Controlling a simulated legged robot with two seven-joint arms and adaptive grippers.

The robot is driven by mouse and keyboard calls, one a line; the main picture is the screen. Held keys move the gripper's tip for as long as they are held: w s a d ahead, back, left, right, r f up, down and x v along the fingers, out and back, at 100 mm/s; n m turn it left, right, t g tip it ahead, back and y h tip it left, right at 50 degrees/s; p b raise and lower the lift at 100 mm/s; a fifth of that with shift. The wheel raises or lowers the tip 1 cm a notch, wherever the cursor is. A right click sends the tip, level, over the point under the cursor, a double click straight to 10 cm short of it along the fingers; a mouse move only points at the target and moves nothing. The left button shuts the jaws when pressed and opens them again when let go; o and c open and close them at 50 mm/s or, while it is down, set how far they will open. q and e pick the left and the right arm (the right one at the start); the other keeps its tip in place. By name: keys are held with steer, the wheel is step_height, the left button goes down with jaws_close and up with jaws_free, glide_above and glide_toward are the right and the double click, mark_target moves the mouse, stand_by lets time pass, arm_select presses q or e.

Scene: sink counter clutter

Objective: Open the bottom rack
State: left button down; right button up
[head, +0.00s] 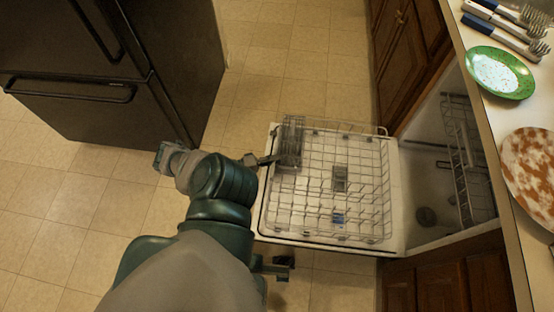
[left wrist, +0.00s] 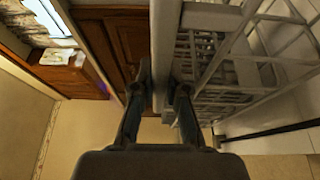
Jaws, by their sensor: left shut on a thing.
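The bottom rack (head: 335,195) is a pale wire rack lying out over the lowered dishwasher door (head: 390,250). My left gripper (head: 268,160) is at the rack's left, front edge, beside the grey cutlery basket (head: 291,140). In the left wrist view my left gripper (left wrist: 165,90) has its fingers on both sides of a pale grey bar (left wrist: 164,40) along the rack's edge and is shut on it. Rack wires (left wrist: 215,65) show to the right. What seems to be my right gripper (head: 284,268) shows partly below the rack; its opening is unclear.
The dishwasher's cavity (head: 430,180) is open at right, with another wire rack (head: 462,150) inside. The counter above holds a green plate (head: 497,73), a brown-and-white plate (head: 530,175) and cutlery. A black fridge (head: 110,70) stands at upper left. Tiled floor between is clear.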

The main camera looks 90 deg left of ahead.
arm_select(q)
steer(key=shift+s+d+f, duration=0.2)
steer(key=shift+s+f, duration=0.2)
steer(key=shift+s, duration=0.1)
steer(key=c, duration=1.4)
jaws_free()
steer(key=shift+c, duration=0.2)
steer(key=shift+r, duration=0.15)
steer(key=shift+w+a+r, duration=0.1)
steer(key=shift+w, duration=0.05)
steer(key=v, duration=1.2)
